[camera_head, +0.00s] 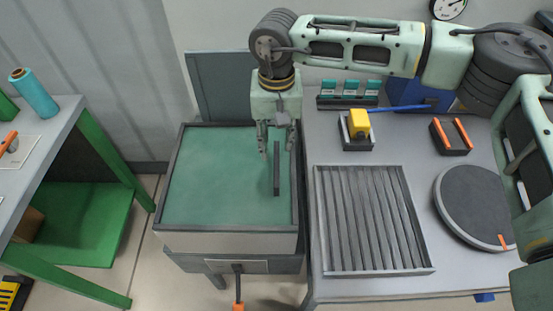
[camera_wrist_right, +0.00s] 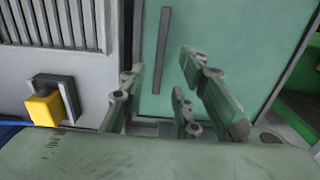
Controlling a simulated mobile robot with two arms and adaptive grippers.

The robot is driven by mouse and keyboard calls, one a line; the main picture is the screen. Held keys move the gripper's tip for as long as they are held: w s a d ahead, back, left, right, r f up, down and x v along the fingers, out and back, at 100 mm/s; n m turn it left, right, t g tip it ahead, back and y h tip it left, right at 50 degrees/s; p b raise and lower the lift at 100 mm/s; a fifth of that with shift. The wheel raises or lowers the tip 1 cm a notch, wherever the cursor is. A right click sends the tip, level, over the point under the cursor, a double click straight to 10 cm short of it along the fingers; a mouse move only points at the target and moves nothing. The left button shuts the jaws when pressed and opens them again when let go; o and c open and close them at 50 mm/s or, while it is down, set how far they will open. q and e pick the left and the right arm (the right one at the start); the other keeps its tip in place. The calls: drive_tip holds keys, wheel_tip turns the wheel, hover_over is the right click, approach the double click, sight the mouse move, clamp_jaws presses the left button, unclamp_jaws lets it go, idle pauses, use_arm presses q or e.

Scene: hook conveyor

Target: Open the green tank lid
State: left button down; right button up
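The green tank lid (camera_head: 208,180) lies flat and closed on the tank, inside a dark frame, in the middle of the head view. Its dark bar handle (camera_head: 277,168) runs lengthwise near the right side of the lid. My right gripper (camera_head: 276,150) points down over the lid by the far end of the handle, fingers apart. In the right wrist view the lid (camera_wrist_right: 230,40) fills the middle, and the handle (camera_wrist_right: 162,45) lies ahead, toward the left finger. The open fingers (camera_wrist_right: 160,95) hold nothing. My left gripper is not in view.
A grey table (camera_head: 450,275) stands right of the tank, with a ribbed rack (camera_head: 370,220), a yellow block (camera_head: 358,124) and a round disc (camera_head: 472,205). A green-framed bench (camera_head: 80,225) stands left, with floor between. A grey panel (camera_head: 222,88) stands behind the tank.

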sight(277, 163)
wheel_tip(277, 163, down, 6)
drive_tip(key=shift+p, duration=1)
drive_tip(key=shift+f, duration=0.35)
drive_tip(key=shift+c, duration=0.6)
clamp_jaws()
